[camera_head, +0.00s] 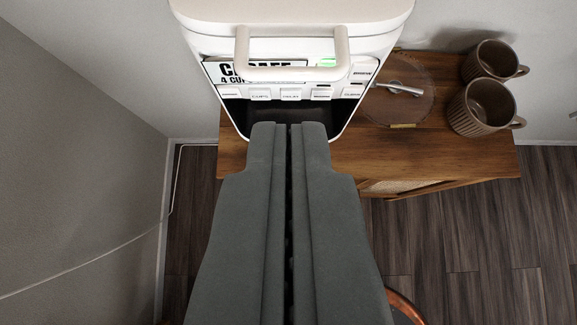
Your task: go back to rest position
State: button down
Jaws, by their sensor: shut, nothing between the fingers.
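My gripper (289,126) reaches up from the bottom middle of the view. Its two grey fingers lie together, shut, with nothing between them. The fingertips overlap the dark lower opening of a white coffee machine (300,20) in the picture; I cannot tell how far apart they are in depth. The machine has a white handle (292,72) across its front and a row of small buttons below a label. The fingers hide part of the machine's opening and the cabinet front.
The machine stands on a wooden cabinet (450,155) with a cane front. A grey wall (80,150) is at left. Dark floor (460,240) shows at right.

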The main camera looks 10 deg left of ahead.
jog(key=s+d+f+m+t, duration=0.1)
jog(key=s+d+f+t, duration=0.1)
jog(key=d, duration=0.8)
jog(key=s+d+f+t+h, duration=0.1)
jog(key=s+d+f+t, duration=0.1)
jog(key=d, duration=0.8)
jog(key=s+d+f+m+t+h, duration=0.1)
jog(key=d+f, duration=0.4)
jog(key=d, duration=0.5)
jog(key=shift+s+d+f+m+t, duration=0.15)
jog(key=shift+s+f+m+t, duration=0.25)
jog(key=shift+t, duration=0.8)
jog(key=shift+r, duration=0.1)
